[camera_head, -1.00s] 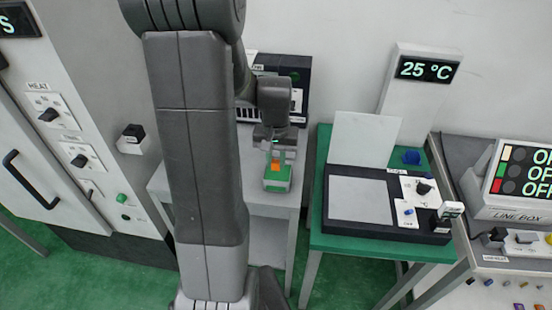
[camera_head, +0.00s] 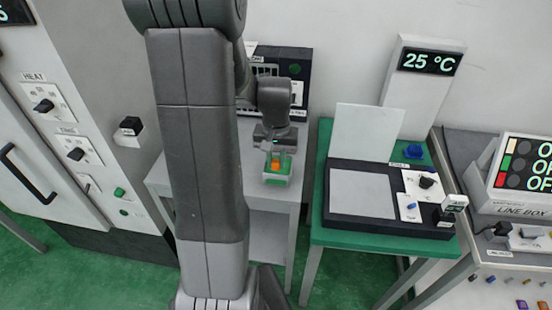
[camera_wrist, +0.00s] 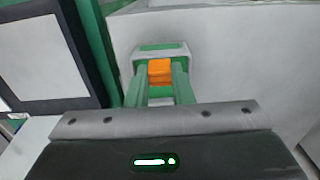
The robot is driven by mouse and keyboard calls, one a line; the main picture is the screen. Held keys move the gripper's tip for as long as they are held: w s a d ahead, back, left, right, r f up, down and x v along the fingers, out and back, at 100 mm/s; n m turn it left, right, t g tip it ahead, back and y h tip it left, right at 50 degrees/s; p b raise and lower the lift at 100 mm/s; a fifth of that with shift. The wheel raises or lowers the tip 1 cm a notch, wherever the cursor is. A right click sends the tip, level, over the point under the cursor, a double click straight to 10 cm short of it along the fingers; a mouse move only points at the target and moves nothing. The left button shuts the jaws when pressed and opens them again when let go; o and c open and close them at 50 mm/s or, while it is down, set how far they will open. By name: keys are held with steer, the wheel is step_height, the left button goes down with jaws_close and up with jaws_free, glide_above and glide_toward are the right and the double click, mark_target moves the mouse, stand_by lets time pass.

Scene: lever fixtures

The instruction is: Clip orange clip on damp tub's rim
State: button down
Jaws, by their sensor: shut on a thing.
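The orange clip (camera_wrist: 159,71) is between the green fingers of my gripper (camera_wrist: 158,88), which is shut on it. It also shows as a small orange block in the head view (camera_head: 275,166). The tub, with pale walls and a green inside, shows just beyond the clip in the wrist view (camera_wrist: 147,54). In the head view the tub (camera_head: 277,182) stands on a light grey table, with my gripper over it. The clip overlaps the tub's near rim in the wrist view. I cannot tell whether it touches the rim.
A dark device (camera_head: 297,60) stands at the back of the grey table (camera_head: 222,185). To the right, a green table (camera_head: 385,246) carries a flat dark device with a raised white lid (camera_head: 365,133). A tall cabinet with knobs (camera_head: 95,130) is on the left.

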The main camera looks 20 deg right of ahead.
steer(key=shift+f, duration=0.2)
steer(key=shift+f+b, duration=0.4)
steer(key=shift+b, duration=0.1)
steer(key=shift+f, duration=0.35)
steer(key=shift+f+b, duration=0.5)
steer(key=shift+b, duration=0.15)
steer(key=shift+f, duration=0.25)
stand_by(0.3)
